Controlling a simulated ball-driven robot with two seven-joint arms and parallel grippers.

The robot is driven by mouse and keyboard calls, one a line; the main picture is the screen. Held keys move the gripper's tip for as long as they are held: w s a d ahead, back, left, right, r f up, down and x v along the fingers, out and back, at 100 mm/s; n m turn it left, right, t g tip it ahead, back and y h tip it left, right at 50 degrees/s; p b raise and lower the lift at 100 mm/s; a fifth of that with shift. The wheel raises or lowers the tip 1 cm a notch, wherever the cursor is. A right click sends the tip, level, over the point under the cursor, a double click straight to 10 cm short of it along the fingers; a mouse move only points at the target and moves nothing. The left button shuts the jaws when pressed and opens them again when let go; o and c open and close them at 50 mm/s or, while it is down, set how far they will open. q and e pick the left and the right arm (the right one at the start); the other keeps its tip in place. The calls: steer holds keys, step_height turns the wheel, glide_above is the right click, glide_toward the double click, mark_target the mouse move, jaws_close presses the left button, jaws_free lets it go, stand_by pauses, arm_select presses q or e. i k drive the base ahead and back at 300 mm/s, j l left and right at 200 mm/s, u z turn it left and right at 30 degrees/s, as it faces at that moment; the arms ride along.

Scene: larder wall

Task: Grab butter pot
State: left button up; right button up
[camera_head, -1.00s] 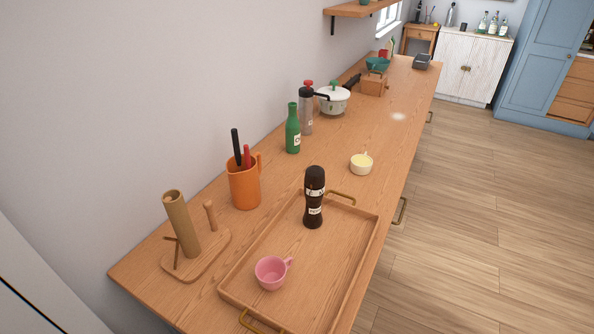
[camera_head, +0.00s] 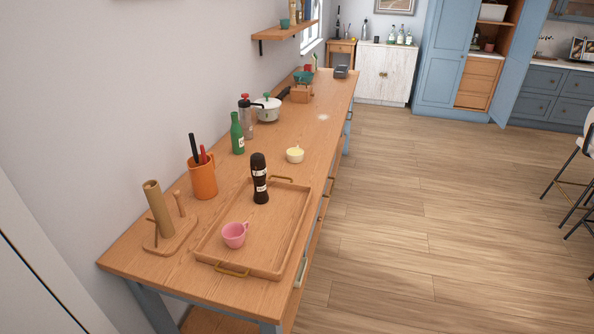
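A small cream-coloured pot with pale yellow contents, which looks like the butter pot (camera_head: 295,155), stands upright on the long wooden counter (camera_head: 315,135). It sits just beyond the far end of the wooden tray, towards the counter's right edge. Nothing covers it. Neither of my grippers shows in the view.
The wooden tray (camera_head: 285,240) holds a dark pepper mill (camera_head: 260,180) and a pink cup (camera_head: 234,235). An orange mug with utensils (camera_head: 203,178), a green bottle (camera_head: 237,135) and a white pot (camera_head: 267,110) stand along the wall. The floor (camera_head: 420,210) right of the counter is clear.

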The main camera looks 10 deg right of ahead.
mark_target(295, 155)
steer(key=k+u, duration=0.1)
steer(key=u, duration=0.35)
steer(key=k+u, duration=0.15)
steer(key=u, duration=0.35)
steer(key=k+u, duration=0.1)
steer(key=u, duration=0.35)
steer(key=i+l, duration=0.15)
steer(key=l, duration=0.3)
steer(key=i+l, duration=0.1)
steer(key=l, duration=0.35)
steer(key=i+l, duration=0.15)
steer(key=l, duration=0.3)
steer(key=i+l, duration=0.15)
steer(key=l, duration=0.3)
steer(key=i+l+u, duration=0.1)
steer(key=l, duration=0.35)
steer(key=i+l, duration=0.15)
steer(key=l, duration=0.3)
